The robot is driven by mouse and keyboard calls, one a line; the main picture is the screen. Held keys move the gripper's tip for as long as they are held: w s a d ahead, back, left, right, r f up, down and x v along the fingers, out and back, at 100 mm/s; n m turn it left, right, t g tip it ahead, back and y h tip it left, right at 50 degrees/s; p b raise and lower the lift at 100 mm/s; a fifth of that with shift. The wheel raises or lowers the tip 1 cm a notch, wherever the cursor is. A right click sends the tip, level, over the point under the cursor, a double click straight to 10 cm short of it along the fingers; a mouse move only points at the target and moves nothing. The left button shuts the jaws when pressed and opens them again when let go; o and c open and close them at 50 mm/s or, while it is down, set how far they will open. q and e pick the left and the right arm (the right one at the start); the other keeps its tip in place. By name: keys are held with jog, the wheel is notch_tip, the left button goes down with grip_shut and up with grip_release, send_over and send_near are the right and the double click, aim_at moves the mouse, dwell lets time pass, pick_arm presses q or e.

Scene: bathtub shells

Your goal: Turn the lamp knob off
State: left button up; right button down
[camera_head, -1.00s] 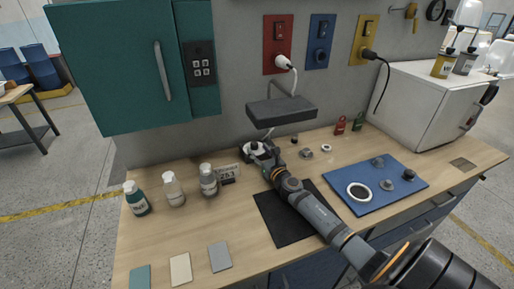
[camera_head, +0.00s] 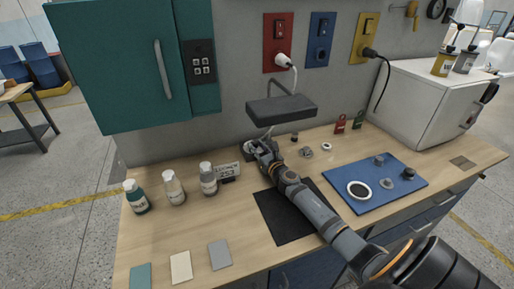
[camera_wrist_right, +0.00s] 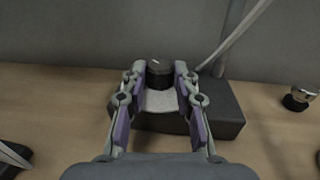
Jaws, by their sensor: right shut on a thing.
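The lamp has a flat dark grey head (camera_head: 281,109) on a thin bent stem, at the back of the bench below the red socket plate. Its dark base block (camera_wrist_right: 230,108) shows in the right wrist view, with the stem rising behind. The lamp knob (camera_wrist_right: 159,72) is a short dark cylinder with a pale top, between my right fingertips. My right gripper (camera_head: 258,148) reaches the base under the lamp head; in the wrist view its fingers (camera_wrist_right: 160,82) are shut on the knob. In the head view the arm hides most of the base and knob. My left gripper is out of view.
Bottles (camera_head: 173,189) and a small sign (camera_head: 227,170) stand left of my gripper. A black mat (camera_head: 280,224) lies under my arm. Small round parts (camera_head: 306,152) lie right of the lamp, near a blue board (camera_head: 380,203). A teal cabinet (camera_head: 125,70) hangs upper left.

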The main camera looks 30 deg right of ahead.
jog(key=n+y+b, duration=0.1)
jog(key=y+b, duration=0.1)
jog(key=n+y+b, duration=0.1)
jog(key=y, duration=0.1)
jog(key=shift+d+f+n+b, duration=0.25)
jog(key=shift+d+n+b, duration=0.05)
jog(key=shift+d, duration=0.05)
jog(key=shift+r, duration=0.1)
jog(key=shift+r+y, duration=0.2)
jog(key=shift+y, duration=0.1)
jog(key=c, duration=1)
grip_release()
notch_tip(320, 180, up, 10)
